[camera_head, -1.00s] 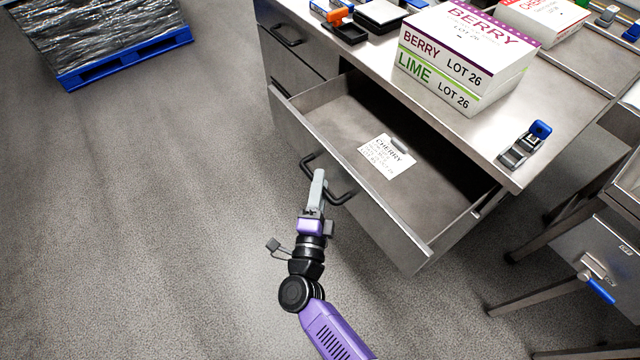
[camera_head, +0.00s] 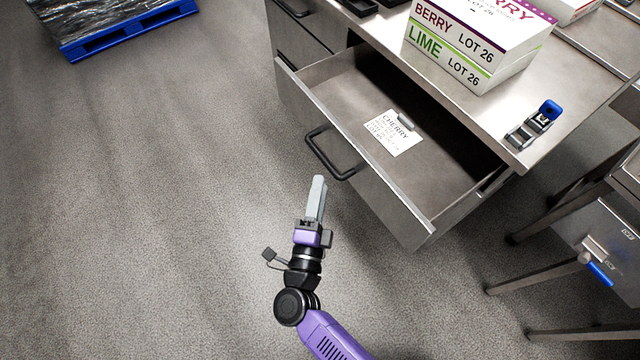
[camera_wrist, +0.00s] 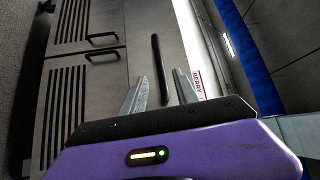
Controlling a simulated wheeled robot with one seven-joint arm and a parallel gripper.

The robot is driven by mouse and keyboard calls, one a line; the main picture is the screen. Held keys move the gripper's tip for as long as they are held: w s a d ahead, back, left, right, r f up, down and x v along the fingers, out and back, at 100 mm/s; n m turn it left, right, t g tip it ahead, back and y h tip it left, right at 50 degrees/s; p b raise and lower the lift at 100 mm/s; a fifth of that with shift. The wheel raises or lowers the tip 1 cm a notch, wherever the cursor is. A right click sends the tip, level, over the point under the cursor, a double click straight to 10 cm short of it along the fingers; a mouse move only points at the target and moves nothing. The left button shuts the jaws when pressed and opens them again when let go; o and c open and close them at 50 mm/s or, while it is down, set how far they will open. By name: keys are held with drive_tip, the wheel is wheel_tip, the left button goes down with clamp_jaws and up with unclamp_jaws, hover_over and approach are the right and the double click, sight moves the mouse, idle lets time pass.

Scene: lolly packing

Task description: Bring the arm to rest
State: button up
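My gripper (camera_head: 318,180) is at the lower middle of the head view, in front of the open drawer and a little apart from its black handle (camera_head: 324,164). In the wrist view my gripper (camera_wrist: 161,74) shows two grey fingers spread apart with nothing held between them. The black handle (camera_wrist: 158,58) shows beyond the fingertips there. My purple and black arm reaches up from the bottom of the head view.
The pulled-out drawer (camera_head: 350,92) holds a white CHERRY card (camera_head: 394,133) with a clip. Stacked BERRY and LIME boxes (camera_head: 455,62) and a blue-topped stamp (camera_head: 535,125) stand on the counter. A blue pallet (camera_head: 130,32) is at upper left. The floor at left is clear.

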idle(0.4)
drive_tip(key=s+a+r+n+t+y, duration=0.2)
drive_tip(key=s+a+r+n+y, duration=0.15)
drive_tip(key=r+n+y, duration=0.45)
drive_tip(key=s+d+r+n+g+h+p, duration=0.2)
drive_tip(key=s+d+r+n, duration=0.3)
drive_tip(key=s+d, duration=0.7)
drive_tip(key=s+d+r+n+g+h+p, duration=0.3)
drive_tip(key=s+d+r, duration=0.5)
drive_tip(key=s+d, duration=0.4)
drive_tip(key=shift+s+d+n+g+p, duration=0.35)
drive_tip(key=shift+s+n+g+p, duration=0.5)
drive_tip(key=shift+s, duration=1.1)
